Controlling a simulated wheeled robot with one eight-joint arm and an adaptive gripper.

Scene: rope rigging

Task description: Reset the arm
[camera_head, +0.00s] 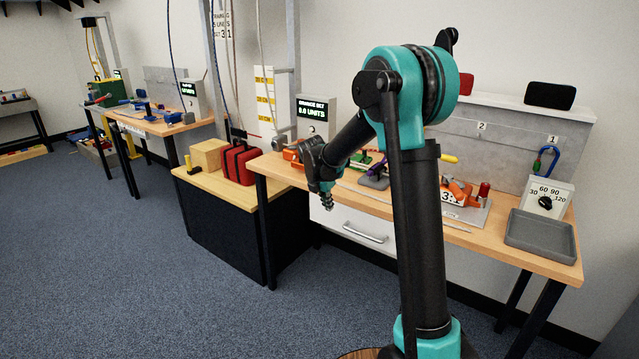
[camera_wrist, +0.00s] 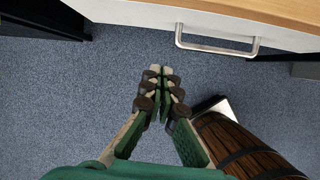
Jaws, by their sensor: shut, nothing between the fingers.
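My arm stands in the middle of the head view, a black and teal column with the upper part bent over to the left. My gripper (camera_head: 327,200) hangs from its end, pointing down in front of the workbench (camera_head: 471,237). In the wrist view my gripper (camera_wrist: 160,72) shows its two fingers with the tips together and nothing between them. Below the fingers is bare blue-grey carpet. The gripper is apart from the bench and touches nothing that I can see.
The drawer handle (camera_wrist: 217,47) lies ahead in the wrist view. A wooden barrel-like thing (camera_wrist: 245,150) is at lower right. On the bench are a grey tray (camera_head: 541,234) and a dial box (camera_head: 546,200). A red case (camera_head: 238,163) sits on a lower stand. The carpet at left is free.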

